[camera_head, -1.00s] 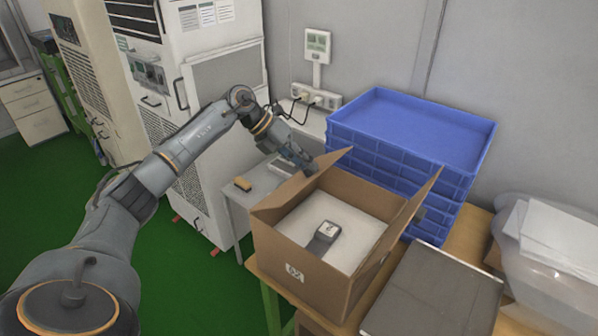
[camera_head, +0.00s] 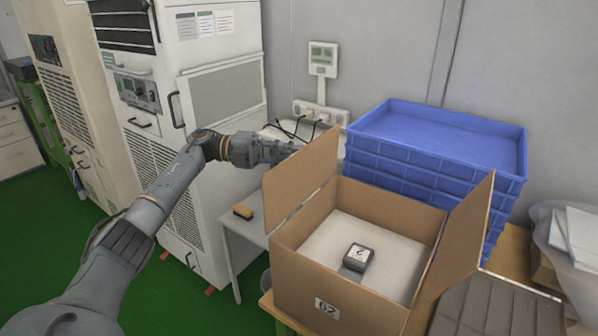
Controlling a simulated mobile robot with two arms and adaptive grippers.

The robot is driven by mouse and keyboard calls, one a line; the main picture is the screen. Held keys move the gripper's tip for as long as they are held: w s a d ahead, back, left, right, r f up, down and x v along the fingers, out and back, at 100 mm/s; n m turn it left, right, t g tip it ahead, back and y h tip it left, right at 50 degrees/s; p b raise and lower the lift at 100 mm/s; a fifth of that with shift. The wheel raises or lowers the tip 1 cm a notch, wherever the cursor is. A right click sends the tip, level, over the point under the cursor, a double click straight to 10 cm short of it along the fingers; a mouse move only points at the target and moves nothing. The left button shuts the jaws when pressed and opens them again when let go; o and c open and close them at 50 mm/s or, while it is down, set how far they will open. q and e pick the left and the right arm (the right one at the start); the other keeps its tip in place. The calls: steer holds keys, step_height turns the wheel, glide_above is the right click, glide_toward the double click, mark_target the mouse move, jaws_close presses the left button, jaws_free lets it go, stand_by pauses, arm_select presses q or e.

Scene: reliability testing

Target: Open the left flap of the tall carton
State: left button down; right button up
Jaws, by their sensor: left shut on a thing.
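The tall carton (camera_head: 335,280) is a brown box with a small label on its front, standing on a wooden table. Its left flap (camera_head: 303,182) stands up nearly vertical along the left side. Its right flap (camera_head: 466,238) is raised and tilts outward. Inside, a grey device with a white face (camera_head: 357,256) rests on a pale surface. My left gripper (camera_head: 293,151) comes in from the left and is shut on the upper part of the left flap. Its fingertips are partly hidden at the flap. My right gripper is not in view.
Stacked blue crates (camera_head: 440,140) stand close behind the carton. A small side table (camera_head: 240,222) with a yellow-brown block (camera_head: 243,211) is at the left. White cabinets stand behind my left arm.

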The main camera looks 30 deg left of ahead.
arm_select(q)
steer(key=shift+a+f+n+t+h+b, duration=0.4)
steer(key=shift+a+f+h+b, duration=0.2)
steer(key=shift+a+h+b, duration=0.6)
steer(key=shift+d, duration=0.25)
steer(key=c, duration=1.3)
jaws_free()
steer(key=v, duration=0.7)
steer(key=shift+a+r, duration=0.15)
steer(key=shift+a, duration=0.1)
steer(key=shift+s, duration=0.1)
